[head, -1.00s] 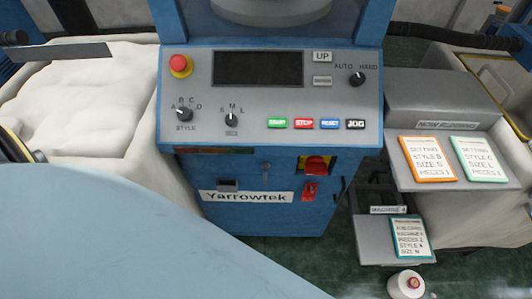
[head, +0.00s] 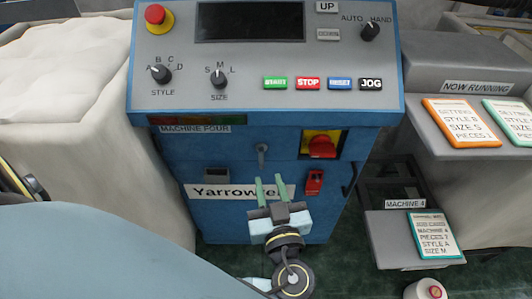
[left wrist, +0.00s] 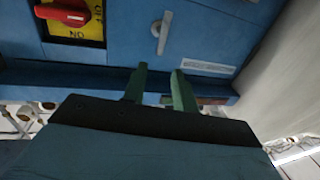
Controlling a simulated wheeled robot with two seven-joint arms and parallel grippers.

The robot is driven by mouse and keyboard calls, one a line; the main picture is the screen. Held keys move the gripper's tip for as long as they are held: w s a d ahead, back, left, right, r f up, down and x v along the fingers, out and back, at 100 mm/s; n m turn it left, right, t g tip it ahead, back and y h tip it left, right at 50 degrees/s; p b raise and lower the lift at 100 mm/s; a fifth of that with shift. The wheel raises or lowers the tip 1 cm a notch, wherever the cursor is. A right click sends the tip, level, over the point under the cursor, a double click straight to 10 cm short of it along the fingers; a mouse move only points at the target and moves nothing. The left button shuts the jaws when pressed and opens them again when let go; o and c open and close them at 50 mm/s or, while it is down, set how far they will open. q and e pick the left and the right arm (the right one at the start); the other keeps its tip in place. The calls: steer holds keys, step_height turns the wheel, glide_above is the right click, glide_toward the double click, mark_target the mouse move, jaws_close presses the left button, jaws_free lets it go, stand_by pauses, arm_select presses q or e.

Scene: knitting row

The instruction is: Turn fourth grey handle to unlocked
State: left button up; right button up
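The blue machine labelled MACHINE FOUR (head: 195,129) has a small grey handle (head: 262,155) on its front, under the control panel. The handle points roughly straight down in the head view. In the left wrist view the same grey handle (left wrist: 163,35) shows just beyond my fingertips. My left gripper (head: 269,181) is open and empty, its two green fingers apart. It sits below the handle in the head view, in front of the Yarrowtek label (head: 212,191). In the left wrist view the fingers (left wrist: 160,70) do not touch the handle. My right gripper is not in view.
A red rotary switch on a yellow plate (head: 322,146) and a red padlock-like part (head: 314,181) are right of the handle. The control panel (head: 180,95) juts out above. A grey shelf with cards (head: 425,160) stands to the right, a pale sack (head: 60,85) to the left.

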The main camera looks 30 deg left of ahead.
mark_target(262, 154)
arm_select(q)
steer(key=x, duration=1)
steer(key=shift+w+b, duration=0.1)
steer(key=shift+b, duration=0.2)
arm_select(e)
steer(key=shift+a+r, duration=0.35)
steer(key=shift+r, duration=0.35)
arm_select(q)
steer(key=shift+f, duration=0.1)
jaws_close()
